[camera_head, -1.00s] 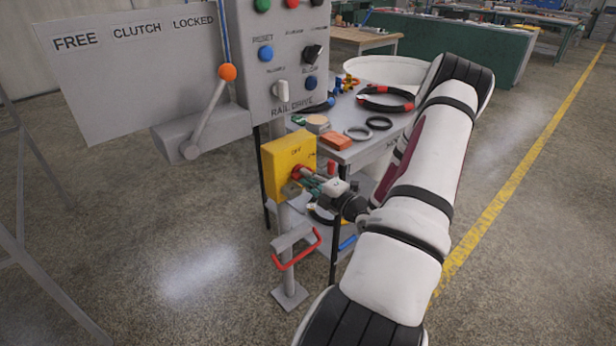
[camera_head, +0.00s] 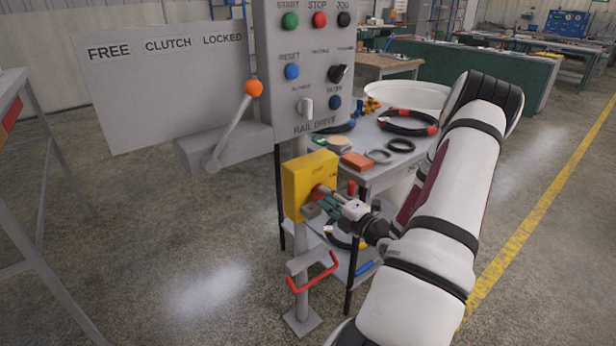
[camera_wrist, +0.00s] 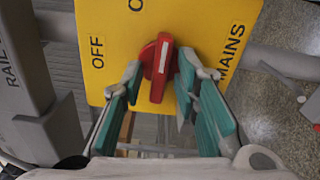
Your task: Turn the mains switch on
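The mains switch is a yellow box (camera_head: 306,184) on a grey post, below the control panel. Its red handle (camera_wrist: 157,68) with a white stripe shows in the wrist view. The handle points towards the partly cut-off label at the picture's top, with OFF to its left and MAINS to its right. My gripper (camera_head: 324,204) is at the front of the box. In the wrist view its two teal-padded fingers (camera_wrist: 160,68) stand either side of the handle, with narrow yellow gaps showing beside it. I see no firm contact. In the head view the fingers partly hide the handle.
Above the box is the grey control panel (camera_head: 304,75) with buttons and knobs. A clutch lever with an orange ball (camera_head: 253,88) is to its left. A red bar handle (camera_head: 313,277) is below. A table (camera_head: 385,175) with hoses stands close behind.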

